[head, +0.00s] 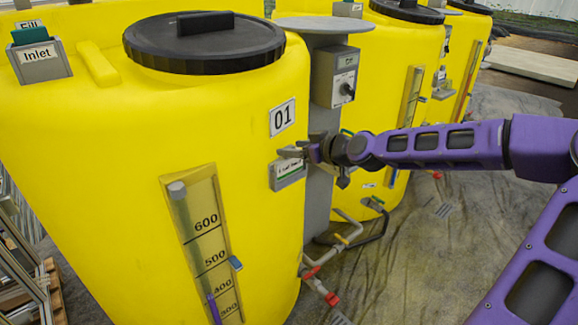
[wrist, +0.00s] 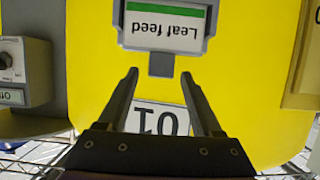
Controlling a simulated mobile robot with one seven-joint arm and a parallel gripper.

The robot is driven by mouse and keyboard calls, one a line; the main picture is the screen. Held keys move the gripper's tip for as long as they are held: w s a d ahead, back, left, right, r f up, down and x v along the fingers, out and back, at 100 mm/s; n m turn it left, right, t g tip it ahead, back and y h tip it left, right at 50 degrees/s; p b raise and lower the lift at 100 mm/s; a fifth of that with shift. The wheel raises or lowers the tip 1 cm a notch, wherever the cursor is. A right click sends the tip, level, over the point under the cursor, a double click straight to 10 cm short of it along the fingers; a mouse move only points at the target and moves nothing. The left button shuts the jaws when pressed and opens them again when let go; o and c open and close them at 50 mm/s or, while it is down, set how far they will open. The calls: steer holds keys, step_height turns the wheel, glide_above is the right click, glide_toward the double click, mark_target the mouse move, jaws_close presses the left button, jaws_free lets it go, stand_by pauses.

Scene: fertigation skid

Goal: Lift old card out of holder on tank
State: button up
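The card (wrist: 166,28) is white with a green stripe and reads "Leaf feed", upside down in the wrist view. It sits in a grey holder (wrist: 125,38) on the front of yellow tank 01 (head: 130,130). In the head view the holder (head: 288,183) is below the "01" label, with the card (head: 290,169) small in it. A dark grey tab (wrist: 161,66) sticks out at the card's upper edge. My gripper (wrist: 160,76) is open and empty, its fingertips either side of the tab in the picture; contact cannot be told. It also shows in the head view (head: 294,153), just above the holder.
The "01" label (head: 283,117) is above my gripper. A grey post with a control box (head: 335,77) stands close right of the holder. Pipes with red valves (head: 331,298) are low down. An Inlet holder (head: 40,63) is at the upper left. More yellow tanks stand behind.

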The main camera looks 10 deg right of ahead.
jaws_close()
stand_by(0.4)
